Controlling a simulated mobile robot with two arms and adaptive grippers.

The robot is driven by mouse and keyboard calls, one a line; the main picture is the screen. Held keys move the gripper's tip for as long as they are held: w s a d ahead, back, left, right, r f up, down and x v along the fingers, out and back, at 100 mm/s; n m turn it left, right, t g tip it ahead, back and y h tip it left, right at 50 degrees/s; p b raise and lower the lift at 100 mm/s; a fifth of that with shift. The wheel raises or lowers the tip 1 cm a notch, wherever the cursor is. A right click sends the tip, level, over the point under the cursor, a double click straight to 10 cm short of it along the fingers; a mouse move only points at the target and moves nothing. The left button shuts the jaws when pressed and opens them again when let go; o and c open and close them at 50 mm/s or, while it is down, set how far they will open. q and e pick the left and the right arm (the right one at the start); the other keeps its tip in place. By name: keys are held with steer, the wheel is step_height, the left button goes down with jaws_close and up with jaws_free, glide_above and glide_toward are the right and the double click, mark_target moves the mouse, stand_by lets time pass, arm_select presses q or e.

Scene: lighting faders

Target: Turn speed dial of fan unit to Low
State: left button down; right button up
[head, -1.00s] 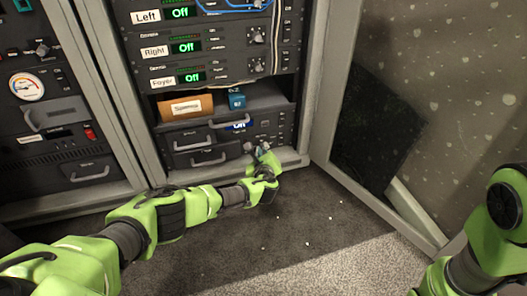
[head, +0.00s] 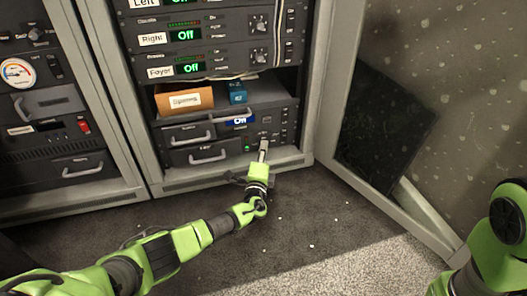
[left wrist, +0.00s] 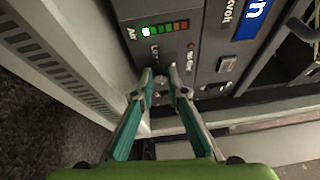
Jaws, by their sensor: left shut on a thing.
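The fan unit (head: 272,127) is at the bottom of the middle rack, with a dark front panel and a blue lit display. Its panel also shows in the left wrist view (left wrist: 206,52), with a row of small lights, the first lit brightest. The speed dial (left wrist: 160,84) is a small knob below the lettering, mostly hidden between the fingertips. My left gripper (head: 263,148) reaches the panel's lower part. In the left wrist view its two fingers (left wrist: 162,77) are closed on the dial from both sides. The dial's setting is not readable. My right gripper is out of view.
Two drawers with handles (head: 208,154) are left of the panel. An orange box (head: 170,102) and a blue box (head: 238,92) sit on the shelf above. An open rack door (head: 385,130) stands at the right.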

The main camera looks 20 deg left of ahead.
arm_select(q)
steer(key=shift+f+n+t+y, duration=0.15)
steer(key=shift+n+t, duration=0.2)
steer(key=shift+n, duration=0.5)
steer(key=shift+f+n+t+y, duration=0.15)
steer(key=shift+n+t, duration=0.2)
steer(key=shift+n, duration=0.8)
steer(key=c, duration=2)
jaws_free()
steer(key=shift+s, duration=0.15)
steer(key=shift+s+d+f, duration=0.15)
steer(key=shift+s, duration=0.25)
steer(key=shift+s+d+f, duration=0.1)
steer(key=shift+s+f, duration=0.05)
steer(key=shift+s, duration=0.2)
steer(key=shift+r+v, duration=0.15)
steer(key=shift+v, duration=1.35)
steer(key=shift+r+v, duration=0.1)
steer(key=shift+v, duration=1.4)
